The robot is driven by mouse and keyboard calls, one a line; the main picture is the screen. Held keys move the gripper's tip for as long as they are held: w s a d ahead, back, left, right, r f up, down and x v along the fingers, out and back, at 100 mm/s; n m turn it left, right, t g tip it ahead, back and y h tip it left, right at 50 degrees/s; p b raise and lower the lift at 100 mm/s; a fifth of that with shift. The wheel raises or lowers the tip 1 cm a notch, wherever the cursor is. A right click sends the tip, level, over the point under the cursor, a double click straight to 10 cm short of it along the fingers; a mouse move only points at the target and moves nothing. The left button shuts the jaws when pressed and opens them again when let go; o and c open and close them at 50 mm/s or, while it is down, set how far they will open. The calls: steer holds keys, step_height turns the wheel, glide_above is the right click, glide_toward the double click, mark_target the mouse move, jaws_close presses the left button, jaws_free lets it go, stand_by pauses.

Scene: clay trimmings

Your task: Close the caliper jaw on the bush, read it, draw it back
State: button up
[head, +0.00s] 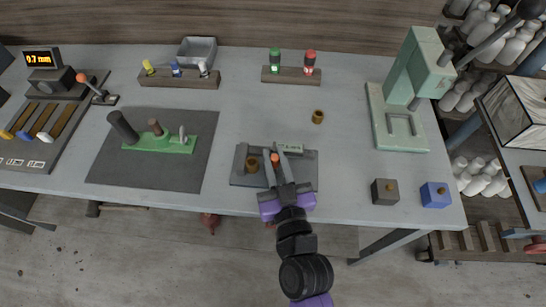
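The caliper (308,180) is a dark grey fixture at the table's front edge, with a small green readout (291,148) at its back; its figures are too small to read. A brown bush (252,163) sits at its left side, by the grey fixed jaw (240,158). An orange knob (275,158) stands right of the bush. My gripper (273,152) reaches in from the front, its two fingers apart on either side of the knob. I cannot tell whether they touch it. My gripper hides much of the sliding jaw, so any gap at the bush is unclear.
Another brass bush (318,117) stands alone behind the caliper. A green press (396,110) is at right, with a grey block (384,191) and a blue block (435,194) in front. A dark mat (110,174) with a green fixture (160,146) lies left. A display (42,58) reads 0.7 mm.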

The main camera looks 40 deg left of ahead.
steer(key=o, duration=0.4)
steer(key=b+v, duration=0.1)
steer(key=v, duration=0.5)
steer(key=shift+s+d+f+b, duration=0.1)
steer(key=shift+s+d+b, duration=0.2)
steer(key=shift+b, duration=0.1)
steer(key=shift+s+d, duration=0.35)
steer(key=shift+d, duration=0.1)
